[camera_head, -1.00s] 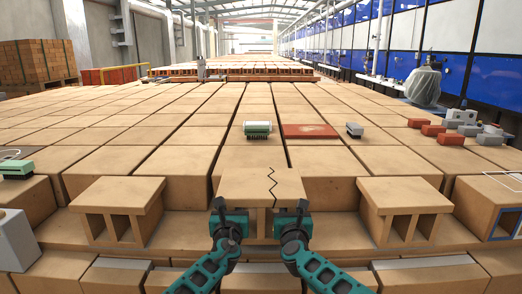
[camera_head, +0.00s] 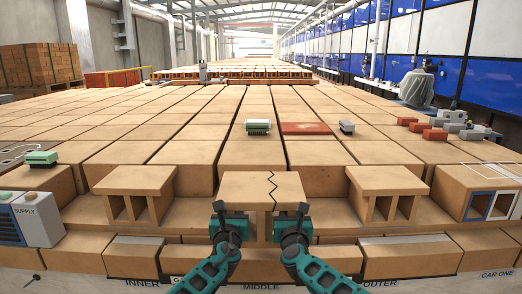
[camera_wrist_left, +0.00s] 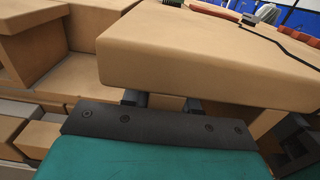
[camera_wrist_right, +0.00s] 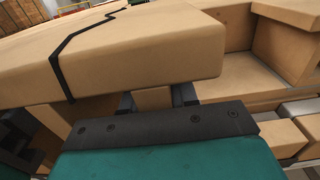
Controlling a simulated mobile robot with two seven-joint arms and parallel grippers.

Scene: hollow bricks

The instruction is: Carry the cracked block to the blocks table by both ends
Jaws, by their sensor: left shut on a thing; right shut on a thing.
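The cracked block (camera_head: 245,188) is a tan hollow brick with a black zigzag crack down the right part of its top. It is level, in front of the row of blocks. My left gripper (camera_head: 219,210) is shut on its left end, and my right gripper (camera_head: 301,211) on its right end. In the left wrist view the block (camera_wrist_left: 190,55) overhangs the dark fingers (camera_wrist_left: 163,103). In the right wrist view the crack runs across the block (camera_wrist_right: 150,50), above the fingers (camera_wrist_right: 158,100). The fingertips are partly hidden under its top. I cannot tell which surface is the blocks table.
Hollow blocks stand at left (camera_head: 135,185) and right (camera_head: 388,185) of the held one. A grey supply box (camera_head: 38,218) is at far left. A green-topped item (camera_head: 258,127), a red plate (camera_head: 305,128) and a small grey item (camera_head: 347,127) lie on the bricks behind.

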